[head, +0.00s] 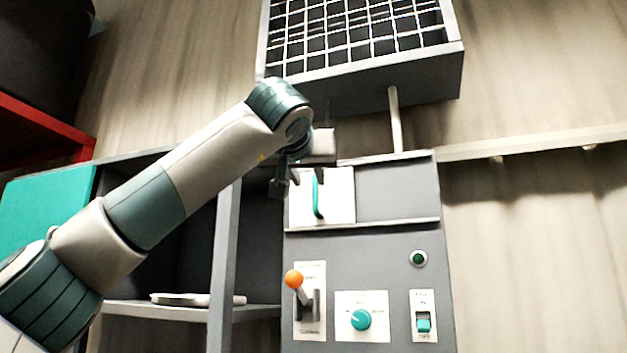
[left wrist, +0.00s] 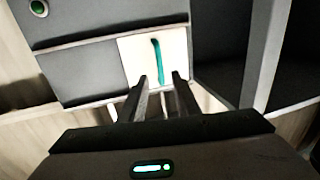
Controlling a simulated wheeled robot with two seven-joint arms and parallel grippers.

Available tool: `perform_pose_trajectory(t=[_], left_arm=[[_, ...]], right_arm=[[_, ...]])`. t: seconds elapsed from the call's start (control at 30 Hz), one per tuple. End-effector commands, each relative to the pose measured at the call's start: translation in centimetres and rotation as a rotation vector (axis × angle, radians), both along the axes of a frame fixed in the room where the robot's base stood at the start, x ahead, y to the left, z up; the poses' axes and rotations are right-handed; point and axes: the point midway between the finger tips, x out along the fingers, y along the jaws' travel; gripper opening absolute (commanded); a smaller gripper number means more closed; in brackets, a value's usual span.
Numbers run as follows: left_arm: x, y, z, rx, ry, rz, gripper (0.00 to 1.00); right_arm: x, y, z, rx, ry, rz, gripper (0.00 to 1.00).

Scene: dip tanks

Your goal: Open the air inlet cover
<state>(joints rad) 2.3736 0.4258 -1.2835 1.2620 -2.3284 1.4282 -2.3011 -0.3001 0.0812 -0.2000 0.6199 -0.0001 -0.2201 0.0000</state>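The air inlet cover (head: 338,194) is a white plate with an upright teal handle (head: 317,196). It sits at the left end of a grey recess between two rails, with dark grey panel to its right. My left gripper (head: 299,180) is at the plate's upper left, close to the handle. In the left wrist view my left gripper (left wrist: 161,82) has its two dark fingers apart. The teal handle (left wrist: 158,60) shows beyond and between the fingertips there, on the white cover (left wrist: 140,58). I cannot tell whether the fingers touch it. My right gripper is not in view.
Below the cover are an orange-knobbed lever (head: 294,280), a teal dial (head: 360,319), a teal rocker switch (head: 423,324) and a green lamp (head: 418,258). A grid-topped tank (head: 385,92) stands above. An open shelf (head: 180,312) is left of the panel.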

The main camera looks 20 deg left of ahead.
Motion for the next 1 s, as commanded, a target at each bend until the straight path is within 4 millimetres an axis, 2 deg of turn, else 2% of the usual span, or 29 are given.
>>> perform_pose_trajectory(t=[0.03,0.2,0.4,0.6,0.9,0.97,1.0], left_arm=[[1.0,0.1,0.3,0.0,0.003,0.0,0.29],[4.0,0.6,0.3,-0.002,0.004,0.0,0.29],[6.5,1.0,0.2,-0.001,0.002,-0.001,0.29],[7.6,1.2,0.0,0.0,0.001,0.0,0.29],[7.6,1.2,0.0,0.0,0.0,0.0,0.29],[7.6,1.2,0.0,0.0,0.0,0.0,0.17],[7.6,1.2,0.0,0.0,0.0,0.0,0.08]], right_arm=[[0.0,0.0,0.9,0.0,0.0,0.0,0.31],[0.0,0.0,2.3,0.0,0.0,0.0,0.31],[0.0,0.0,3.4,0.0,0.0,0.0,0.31],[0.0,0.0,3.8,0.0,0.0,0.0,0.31],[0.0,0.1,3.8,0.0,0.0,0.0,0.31],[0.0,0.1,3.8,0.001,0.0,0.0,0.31],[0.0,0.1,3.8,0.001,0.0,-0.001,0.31]])
